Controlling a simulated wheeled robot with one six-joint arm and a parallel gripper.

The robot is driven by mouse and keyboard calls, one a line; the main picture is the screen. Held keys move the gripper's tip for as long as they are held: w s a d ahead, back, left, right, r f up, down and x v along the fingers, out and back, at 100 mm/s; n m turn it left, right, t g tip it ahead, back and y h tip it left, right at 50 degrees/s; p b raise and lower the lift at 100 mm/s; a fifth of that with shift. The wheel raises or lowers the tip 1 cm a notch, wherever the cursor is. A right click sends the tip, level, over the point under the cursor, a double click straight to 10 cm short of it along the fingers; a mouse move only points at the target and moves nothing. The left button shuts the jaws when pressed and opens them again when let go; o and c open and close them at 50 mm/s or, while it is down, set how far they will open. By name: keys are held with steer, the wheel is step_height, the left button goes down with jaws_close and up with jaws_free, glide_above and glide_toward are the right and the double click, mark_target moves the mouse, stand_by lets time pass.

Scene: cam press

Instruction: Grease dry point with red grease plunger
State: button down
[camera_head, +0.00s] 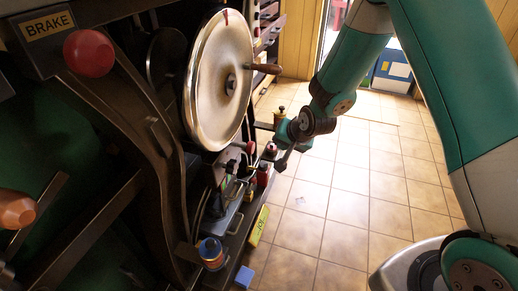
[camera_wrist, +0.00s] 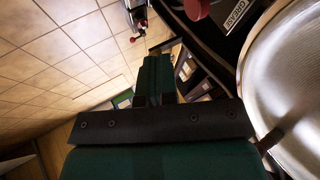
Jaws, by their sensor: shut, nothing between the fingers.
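My gripper (camera_head: 283,163) is shut and empty, pointing down beside the right edge of the machine's lower ledge. In the wrist view its closed fingers (camera_wrist: 154,75) show in the middle. Either may be the red grease plunger; I cannot tell which. The gripper appears apart from both. A sign reading GREASE (camera_wrist: 235,16) shows at the wrist view's top. I cannot make out the dry point.
The large metal disc (camera_head: 219,80) with a wooden handle (camera_head: 264,69) hangs above the ledge. A red brake knob (camera_head: 89,53) is at upper left. A blue, yellow and red pot (camera_head: 211,254) stands nearer. Tiled floor (camera_head: 345,190) to the right is clear.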

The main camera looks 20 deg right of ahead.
mark_target(245, 147)
steer(key=w+a+f+b, duration=0.5)
steer(key=w+f, duration=0.3)
stand_by(0.6)
steer(key=shift+w, duration=0.2)
